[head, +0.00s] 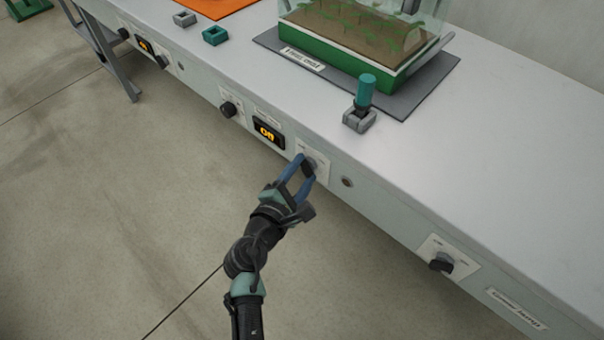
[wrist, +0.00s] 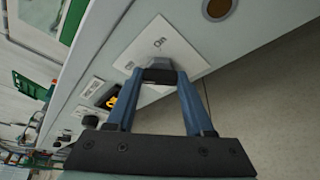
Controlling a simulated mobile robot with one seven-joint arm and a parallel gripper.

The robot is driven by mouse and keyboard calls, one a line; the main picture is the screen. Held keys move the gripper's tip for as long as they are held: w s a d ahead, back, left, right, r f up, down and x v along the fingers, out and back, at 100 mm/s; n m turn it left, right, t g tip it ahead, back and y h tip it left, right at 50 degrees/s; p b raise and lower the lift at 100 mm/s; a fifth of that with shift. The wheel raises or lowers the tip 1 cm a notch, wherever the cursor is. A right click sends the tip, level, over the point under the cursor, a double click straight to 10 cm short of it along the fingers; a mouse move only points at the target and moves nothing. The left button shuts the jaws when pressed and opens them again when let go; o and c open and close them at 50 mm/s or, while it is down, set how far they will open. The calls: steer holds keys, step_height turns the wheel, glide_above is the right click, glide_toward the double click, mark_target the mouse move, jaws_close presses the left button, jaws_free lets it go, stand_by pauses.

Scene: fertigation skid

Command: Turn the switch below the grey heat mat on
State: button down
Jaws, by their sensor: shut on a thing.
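The grey heat mat (head: 432,88) lies on the bench top, under a clear-covered green tray of seedlings (head: 345,60). Below it on the bench front is a switch with a white plate (head: 322,162) and a dark knob. In the wrist view the plate (wrist: 183,47) reads "On", with a second, smaller label beside it. My gripper (head: 308,168) is at this switch, its blue fingers closed around the knob (wrist: 160,76). The fingers partly cover the knob, so its exact pointing is hard to tell.
Left of the switch are a display with orange characters (head: 268,132) and a black knob (head: 229,110). Right of it are a round dull-red lamp (head: 347,182) and another switch (head: 442,262). A teal-handled tool (head: 365,92) stands in a grey holder. The floor before the bench is clear.

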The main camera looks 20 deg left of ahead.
steer(key=m+t+b, duration=0.2)
steer(key=m+b, duration=0.3)
steer(key=b, duration=0.5)
steer(key=f+m+t+b, duration=0.1)
steer(key=m+b, duration=0.4)
steer(key=b, duration=0.5)
steer(key=m+t+b, duration=0.2)
steer(key=m+b, duration=0.3)
steer(key=b, duration=0.6)
steer(key=shift+f+t, duration=0.25)
steer(key=shift+t, duration=0.15)
steer(key=shift+a+r+m+h+b, duration=0.15)
steer(key=shift+m+h+b, duration=0.25)
steer(key=shift+m+b, duration=0.3)
steer(key=shift+r, duration=0.15)
steer(key=shift+c, duration=1.4)
jaws_free()
steer(key=p+v, duration=0.1)
steer(key=v, duration=1.2)
